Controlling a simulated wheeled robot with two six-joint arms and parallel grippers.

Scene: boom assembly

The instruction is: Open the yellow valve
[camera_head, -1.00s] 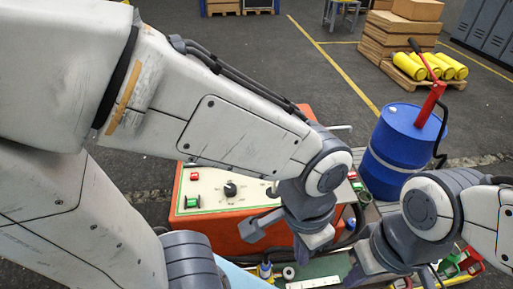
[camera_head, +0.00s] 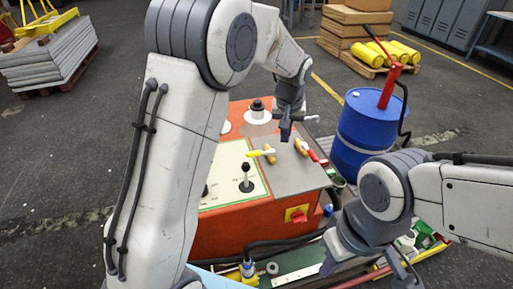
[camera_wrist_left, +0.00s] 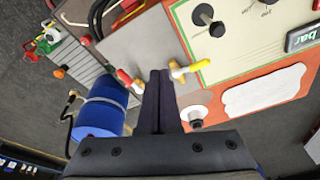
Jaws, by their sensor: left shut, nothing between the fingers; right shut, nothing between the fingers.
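The yellow valve (camera_head: 261,152) is a small lever with a yellow handle on a brass body. It sits on the grey plate (camera_head: 290,172) of the orange console. In the left wrist view the yellow valve (camera_wrist_left: 191,68) lies just right of my shut fingertips. My left gripper (camera_head: 285,138) is shut and empty above the plate, between the yellow valve and the red-handled valve (camera_head: 313,156); its fingers (camera_wrist_left: 160,76) point at the plate between them, and I cannot tell whether they touch it. My right gripper (camera_head: 368,255) is shut and empty at the lower right, away from the valves.
The orange console (camera_head: 240,235) bears a black joystick (camera_head: 246,178), a black knob (camera_head: 258,106) and a red switch on a yellow plate (camera_head: 298,215). A blue drum (camera_head: 365,140) with a red-handled pump stands to its right. Cases with green and red parts lie near my right arm.

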